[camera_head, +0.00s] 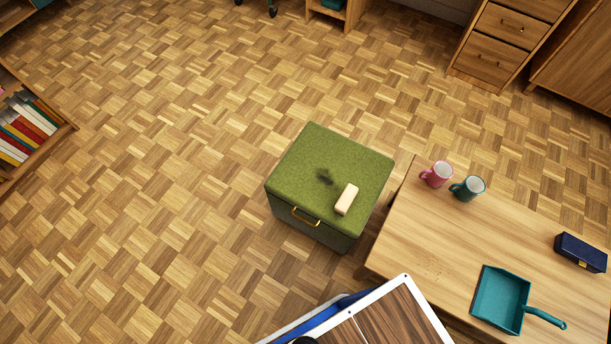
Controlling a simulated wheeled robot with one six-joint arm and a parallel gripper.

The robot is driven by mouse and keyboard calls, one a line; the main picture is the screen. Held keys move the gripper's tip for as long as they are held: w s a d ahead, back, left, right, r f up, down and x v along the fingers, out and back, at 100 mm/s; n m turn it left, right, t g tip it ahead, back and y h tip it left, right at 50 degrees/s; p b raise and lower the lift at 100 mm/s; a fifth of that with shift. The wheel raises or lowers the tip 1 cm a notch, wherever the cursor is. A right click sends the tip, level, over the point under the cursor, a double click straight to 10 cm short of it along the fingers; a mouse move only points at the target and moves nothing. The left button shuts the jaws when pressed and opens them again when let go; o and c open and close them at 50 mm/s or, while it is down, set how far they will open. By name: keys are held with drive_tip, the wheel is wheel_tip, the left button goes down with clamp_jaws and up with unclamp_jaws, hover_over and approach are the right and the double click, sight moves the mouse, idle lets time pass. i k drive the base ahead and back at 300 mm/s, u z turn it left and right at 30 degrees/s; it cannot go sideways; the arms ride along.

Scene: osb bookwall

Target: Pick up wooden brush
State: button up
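A small pale, cream-coloured block with rounded edges (346,199) lies on the green top of a square ottoman (310,150), towards its right front edge. It looks like the wooden brush seen from above; no bristles show, so I cannot be sure. A dark smudge lies on the ottoman top just left of it. Nothing touches the block. My gripper is not in view.
A wooden table stands at right with a pink mug (437,174), a teal mug (468,188), a teal dustpan (501,298), crumbs and a dark blue box (580,252). A bookshelf (32,150) is at left. Parquet floor left of the ottoman is clear.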

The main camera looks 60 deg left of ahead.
sight(344, 204)
drive_tip(key=u, duration=0.45)
drive_tip(key=k, duration=0.3)
drive_tip(key=u, duration=1.05)
drive_tip(key=i, duration=0.5)
